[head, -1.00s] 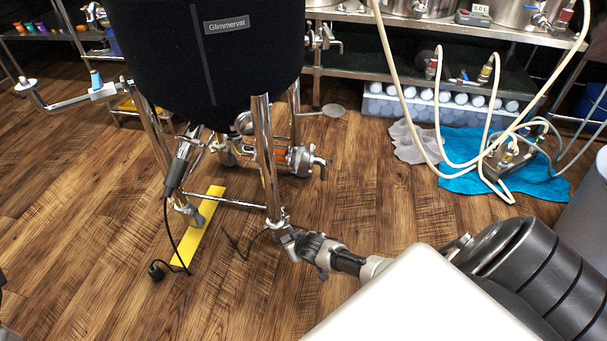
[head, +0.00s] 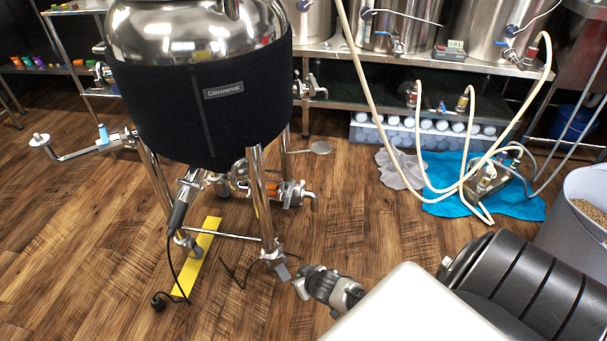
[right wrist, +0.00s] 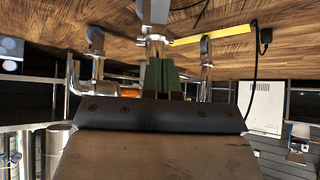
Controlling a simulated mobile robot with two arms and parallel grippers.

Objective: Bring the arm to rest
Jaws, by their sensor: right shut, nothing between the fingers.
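My right arm comes in from the lower right of the head view. Its gripper (head: 299,285) is low over the wood floor, just right of the front leg of the jacketed vat (head: 240,115). A small gap shows between the gripper and the leg's foot in the picture. In the right wrist view the gripper's fingers (right wrist: 160,78) are together with nothing between them, and the vat's legs and feet show close beyond them. My left gripper is in neither view.
A yellow strip (head: 197,255) and a black cable lie under the vat. A pump (head: 487,178) with hoses sits on a blue cloth (head: 455,200) at right. A bin of grain (head: 580,225) stands at the right edge. Floor (head: 70,230) at left is clear.

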